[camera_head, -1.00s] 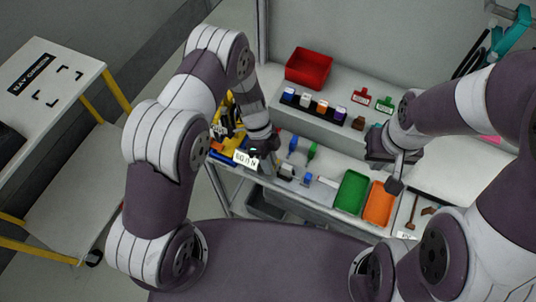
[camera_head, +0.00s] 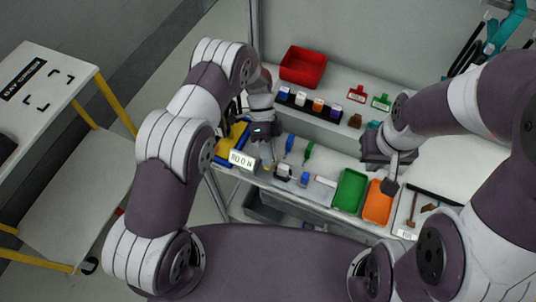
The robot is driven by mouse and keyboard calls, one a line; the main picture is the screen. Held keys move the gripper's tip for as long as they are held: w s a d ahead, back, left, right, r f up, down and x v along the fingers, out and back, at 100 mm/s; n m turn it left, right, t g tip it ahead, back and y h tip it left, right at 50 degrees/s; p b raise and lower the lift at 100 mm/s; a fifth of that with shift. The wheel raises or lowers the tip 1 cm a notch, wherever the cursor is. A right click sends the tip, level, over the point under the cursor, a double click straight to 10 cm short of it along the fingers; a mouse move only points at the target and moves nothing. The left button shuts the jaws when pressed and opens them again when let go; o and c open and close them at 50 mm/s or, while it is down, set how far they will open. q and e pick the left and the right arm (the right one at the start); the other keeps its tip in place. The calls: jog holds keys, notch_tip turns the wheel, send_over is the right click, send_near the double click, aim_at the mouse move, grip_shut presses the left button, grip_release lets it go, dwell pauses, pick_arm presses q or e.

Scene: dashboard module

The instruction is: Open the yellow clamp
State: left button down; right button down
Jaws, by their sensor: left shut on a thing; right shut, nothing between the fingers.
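The yellow clamp area (camera_head: 236,131) shows as yellow and blue parts at the left end of the bench, mostly behind my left arm. My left gripper (camera_head: 267,158) points down just right of these parts. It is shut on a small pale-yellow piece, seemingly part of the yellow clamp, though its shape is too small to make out. My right gripper (camera_head: 391,184) is shut and empty, above the bench near the orange tray.
A white label plate (camera_head: 242,160) stands at the bench's front edge. Blue and green tools (camera_head: 289,145), a green tray (camera_head: 350,190) and an orange tray (camera_head: 378,203) lie to the right. A red bin (camera_head: 303,66) and a row of coloured blocks (camera_head: 318,105) stand behind.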

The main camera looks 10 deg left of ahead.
pick_arm(q)
jog(key=c, duration=1)
grip_release()
jog(key=shift+c, duration=0.2)
notch_tip(320, 180, up, 3)
jog(key=shift+w+r+b, duration=0.1)
jog(key=shift+r+b, duration=0.1)
jog(key=shift+b, duration=0.5)
jog(key=s+d+r+b, duration=0.2)
jog(key=s+d+r, duration=0.3)
jog(key=d, duration=0.5)
jog(key=shift+d+r, duration=0.4)
jog(key=shift+r, duration=0.9)
